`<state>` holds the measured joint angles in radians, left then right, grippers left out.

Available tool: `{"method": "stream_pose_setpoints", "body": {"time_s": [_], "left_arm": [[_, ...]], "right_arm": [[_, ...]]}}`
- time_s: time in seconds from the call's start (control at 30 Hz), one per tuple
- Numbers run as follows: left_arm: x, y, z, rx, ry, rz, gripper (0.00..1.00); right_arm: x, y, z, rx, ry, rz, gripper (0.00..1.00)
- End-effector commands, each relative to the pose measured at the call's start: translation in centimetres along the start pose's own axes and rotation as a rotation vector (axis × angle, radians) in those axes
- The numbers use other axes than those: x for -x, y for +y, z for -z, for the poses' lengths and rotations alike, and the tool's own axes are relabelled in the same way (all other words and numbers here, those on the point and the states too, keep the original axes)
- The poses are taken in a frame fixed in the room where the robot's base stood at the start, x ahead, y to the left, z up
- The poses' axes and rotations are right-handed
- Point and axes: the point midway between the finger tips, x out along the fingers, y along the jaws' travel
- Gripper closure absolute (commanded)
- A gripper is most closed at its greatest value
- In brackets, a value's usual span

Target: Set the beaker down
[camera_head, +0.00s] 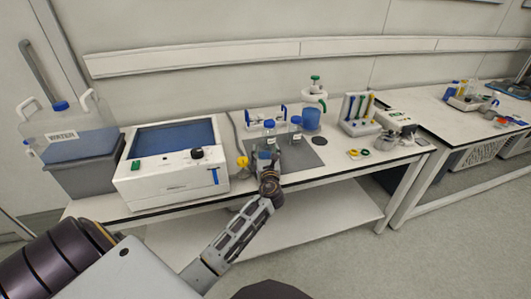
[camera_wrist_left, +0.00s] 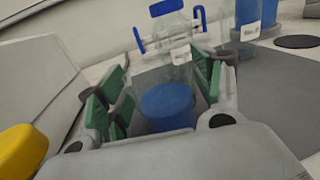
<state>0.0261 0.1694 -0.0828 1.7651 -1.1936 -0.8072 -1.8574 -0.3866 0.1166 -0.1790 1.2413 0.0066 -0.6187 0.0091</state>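The beaker (camera_wrist_left: 168,106) is clear glass with blue liquid in it. It stands upright between the green-padded fingers of my left gripper (camera_wrist_left: 160,100) in the left wrist view. The pads sit close against both sides, and the gripper looks shut on it. In the head view my left gripper (camera_head: 267,168) is at the front of the grey mat (camera_head: 307,158), with the beaker (camera_head: 263,156) partly hidden by it. Whether the beaker's base touches the mat is hidden. My right gripper is not in view.
Blue-capped bottles (camera_head: 270,134) stand just behind the beaker. A larger blue vessel (camera_head: 311,118) stands at back right. The white bath (camera_head: 172,165) and a yellow object (camera_head: 242,162) are close on the left. The mat's right part is free. A tube rack (camera_head: 360,118) stands farther right.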

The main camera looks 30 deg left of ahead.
Motion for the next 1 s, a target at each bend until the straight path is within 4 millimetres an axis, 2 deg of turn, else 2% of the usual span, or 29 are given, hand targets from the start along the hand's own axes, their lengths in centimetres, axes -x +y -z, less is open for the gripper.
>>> {"method": "stream_pose_setpoints", "body": {"time_s": [0.53, 0.77, 1.0], "left_arm": [[0.1, 0.0, -0.3, 0.0, 0.0, 0.0, 0.24], [1.9, 0.0, -0.2, 0.0, 0.001, 0.001, 0.24], [4.7, 0.0, -0.2, 0.001, 0.002, 0.001, 0.24]], "right_arm": [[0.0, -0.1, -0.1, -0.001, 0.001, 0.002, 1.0], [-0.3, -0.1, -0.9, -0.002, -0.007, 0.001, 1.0], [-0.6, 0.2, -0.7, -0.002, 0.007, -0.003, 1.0]]}}
